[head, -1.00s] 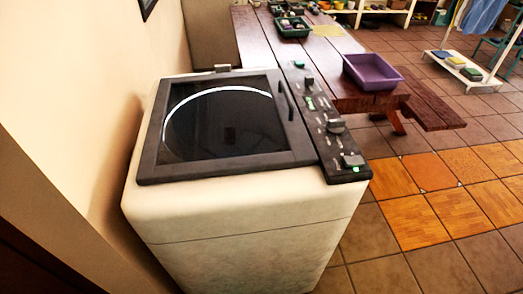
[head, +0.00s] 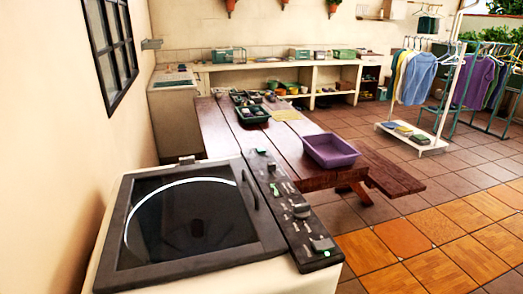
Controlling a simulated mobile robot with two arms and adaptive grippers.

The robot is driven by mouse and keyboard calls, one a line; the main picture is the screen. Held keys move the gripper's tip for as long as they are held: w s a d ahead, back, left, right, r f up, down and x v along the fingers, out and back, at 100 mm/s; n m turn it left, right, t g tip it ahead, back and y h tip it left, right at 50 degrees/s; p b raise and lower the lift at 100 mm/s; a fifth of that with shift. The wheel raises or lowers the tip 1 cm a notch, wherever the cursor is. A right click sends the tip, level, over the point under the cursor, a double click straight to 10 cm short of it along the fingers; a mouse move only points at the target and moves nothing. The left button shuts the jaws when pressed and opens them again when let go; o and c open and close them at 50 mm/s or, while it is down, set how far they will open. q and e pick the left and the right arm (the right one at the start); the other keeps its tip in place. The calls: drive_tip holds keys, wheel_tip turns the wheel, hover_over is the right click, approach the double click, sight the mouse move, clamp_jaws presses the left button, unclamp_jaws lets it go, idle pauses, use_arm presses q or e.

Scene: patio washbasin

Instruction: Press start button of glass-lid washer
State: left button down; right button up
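The white washer (head: 245,277) stands close at the lower left of the head view. Its dark-framed glass lid (head: 190,222) is closed. A black control panel (head: 283,208) runs along the lid's right side. It carries knobs, small pale marks and green parts. A grey knob or button with a green base (head: 321,245) sits at the panel's near end, and a green-topped one (head: 261,152) at the far end. I cannot tell from the markings which is the start button. Neither of my grippers shows in the view.
A wooden picnic table (head: 318,172) with a purple basin (head: 330,150) stands right behind the washer. A wall lies to the left. Clothes racks (head: 440,110) stand at the right. The tiled floor (head: 400,240) at the lower right is clear.

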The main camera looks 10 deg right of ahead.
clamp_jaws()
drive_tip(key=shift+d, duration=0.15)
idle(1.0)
